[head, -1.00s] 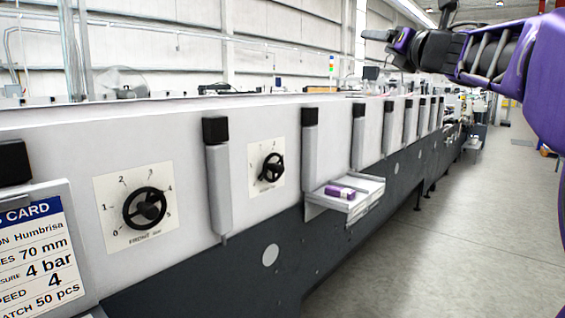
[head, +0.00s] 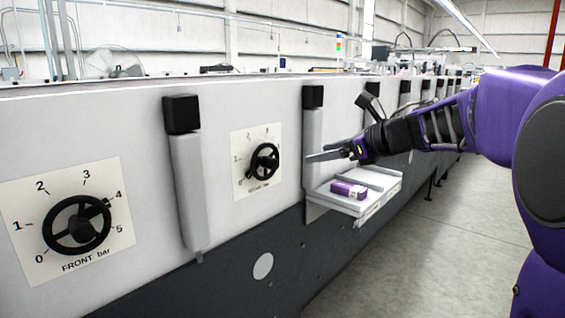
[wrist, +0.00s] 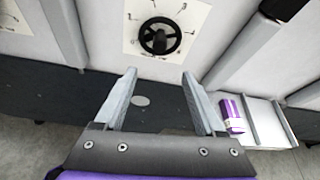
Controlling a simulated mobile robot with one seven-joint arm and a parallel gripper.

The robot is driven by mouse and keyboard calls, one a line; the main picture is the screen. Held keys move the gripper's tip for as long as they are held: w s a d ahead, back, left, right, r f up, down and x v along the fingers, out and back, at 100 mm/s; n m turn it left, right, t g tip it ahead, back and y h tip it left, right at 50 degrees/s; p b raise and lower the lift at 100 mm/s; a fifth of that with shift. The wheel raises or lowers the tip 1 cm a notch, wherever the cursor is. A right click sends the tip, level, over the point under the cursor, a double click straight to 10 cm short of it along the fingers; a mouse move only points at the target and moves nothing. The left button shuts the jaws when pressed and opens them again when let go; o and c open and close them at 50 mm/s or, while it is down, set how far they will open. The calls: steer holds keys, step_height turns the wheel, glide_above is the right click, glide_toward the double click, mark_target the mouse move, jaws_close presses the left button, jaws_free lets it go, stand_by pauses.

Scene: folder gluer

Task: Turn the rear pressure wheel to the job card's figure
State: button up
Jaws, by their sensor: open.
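The rear pressure wheel (head: 265,161) is a black handwheel on a white dial plate (head: 240,148) on the machine's side panel, right of the front wheel. The plate's lettering is too small to read surely in the head view. In the wrist view the wheel (wrist: 160,36) is ahead of the fingers, near the top of the picture. My gripper (wrist: 160,85) is open and empty, apart from the wheel. In the head view my gripper (head: 318,156) is right of the wheel, above the shelf. The job card is out of view now.
The front wheel (head: 77,224) has a dial marked 0 to 5 and "FRONT bar". Grey posts with black caps (head: 181,115) stand out from the panel on both sides of the rear dial. A shelf (head: 343,202) juts out below right, with a purple and white box (head: 348,190) on it.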

mark_target(276, 163)
steer(key=x, duration=1.6)
steer(key=shift+a+f, duration=0.2)
steer(key=shift+a, duration=0.05)
steer(key=shift+c, duration=0.2)
jaws_close()
